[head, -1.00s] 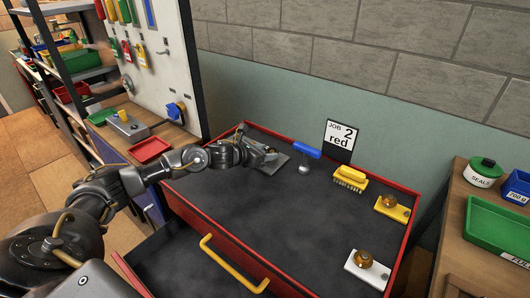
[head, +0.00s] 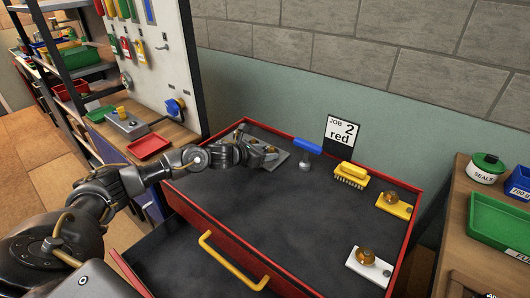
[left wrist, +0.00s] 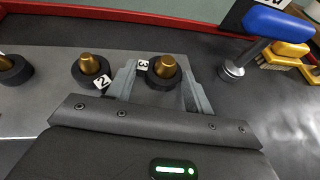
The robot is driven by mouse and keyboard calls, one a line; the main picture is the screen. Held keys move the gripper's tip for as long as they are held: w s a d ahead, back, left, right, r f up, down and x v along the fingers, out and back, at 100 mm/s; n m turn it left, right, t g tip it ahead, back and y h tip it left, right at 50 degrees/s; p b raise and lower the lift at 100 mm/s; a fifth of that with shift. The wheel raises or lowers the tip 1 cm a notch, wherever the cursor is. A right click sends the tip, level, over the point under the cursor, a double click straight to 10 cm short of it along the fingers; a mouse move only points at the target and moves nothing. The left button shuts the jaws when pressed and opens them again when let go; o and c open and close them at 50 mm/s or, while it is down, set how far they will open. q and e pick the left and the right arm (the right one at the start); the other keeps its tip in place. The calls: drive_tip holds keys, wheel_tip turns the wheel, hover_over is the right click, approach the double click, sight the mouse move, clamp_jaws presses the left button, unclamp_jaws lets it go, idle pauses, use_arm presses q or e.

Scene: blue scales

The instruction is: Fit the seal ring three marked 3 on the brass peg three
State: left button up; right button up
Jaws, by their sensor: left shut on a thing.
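The seal ring three (left wrist: 157,83), black with a white tag marked 3, is around the brass peg three (left wrist: 166,66) in the left wrist view. The peg's top stands out above the ring. My left gripper (left wrist: 160,88) is shut on this ring, one finger on each side. In the head view my left gripper (head: 268,153) is low over the grey plate (head: 281,160) at the drawer top's back left. Whether the ring rests fully on the plate is hard to tell. My right gripper is not in view.
Another ring marked 2 (left wrist: 91,75) sits around a brass peg beside it, and a further ringed peg (left wrist: 12,68) is at the left. A blue-handled tool (head: 307,147) and a yellow brush (head: 350,174) stand to the right. The middle of the dark top (head: 280,215) is clear.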

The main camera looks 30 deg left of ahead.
use_arm(q)
drive_tip(key=o, duration=1)
drive_tip(key=shift+o, duration=0.2)
drive_tip(key=shift+r, duration=0.1)
drive_tip(key=v, duration=0.3)
drive_tip(key=shift+s+a+b, duration=0.2)
drive_tip(key=shift+s+b, duration=0.05)
drive_tip(key=shift+b, duration=0.15)
drive_tip(key=b+v, duration=0.1)
drive_tip(key=v, duration=0.5)
drive_tip(key=shift+d, duration=0.15)
drive_tip(key=shift+s+r, duration=0.25)
drive_tip(key=shift+s, duration=0.4)
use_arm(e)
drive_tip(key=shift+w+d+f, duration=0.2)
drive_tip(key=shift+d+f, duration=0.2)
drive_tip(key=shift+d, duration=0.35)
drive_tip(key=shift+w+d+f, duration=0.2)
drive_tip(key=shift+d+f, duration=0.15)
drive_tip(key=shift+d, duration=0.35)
